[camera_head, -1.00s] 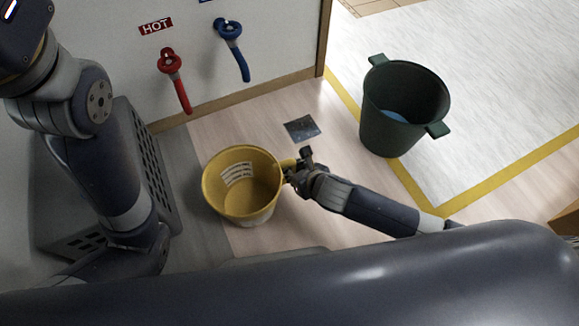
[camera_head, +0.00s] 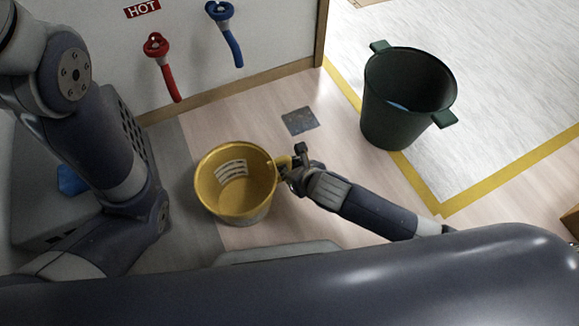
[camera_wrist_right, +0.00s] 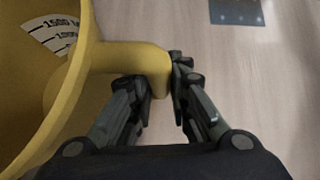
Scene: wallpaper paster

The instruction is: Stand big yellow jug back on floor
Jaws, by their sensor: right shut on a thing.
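The big yellow jug (camera_head: 236,205) is upright with its open mouth facing up, in the middle of the head view. White scale marks show on its inner wall. My right gripper (camera_head: 287,168) is shut on the jug's handle, on the jug's right side. In the right wrist view the handle (camera_wrist_right: 140,57) runs between the fingers (camera_wrist_right: 160,85) and the jug wall (camera_wrist_right: 75,85) fills the left. I cannot tell whether the jug's base touches the floor (camera_head: 325,200). My left arm shows at the left, but its gripper is not in view.
A dark green bucket (camera_head: 390,125) with two lugs stands to the right, by the yellow floor line (camera_head: 415,185). A red tap (camera_head: 160,60) and a blue tap (camera_head: 225,35) are on the wall behind. A dark square floor plate (camera_head: 300,121) lies behind the gripper.

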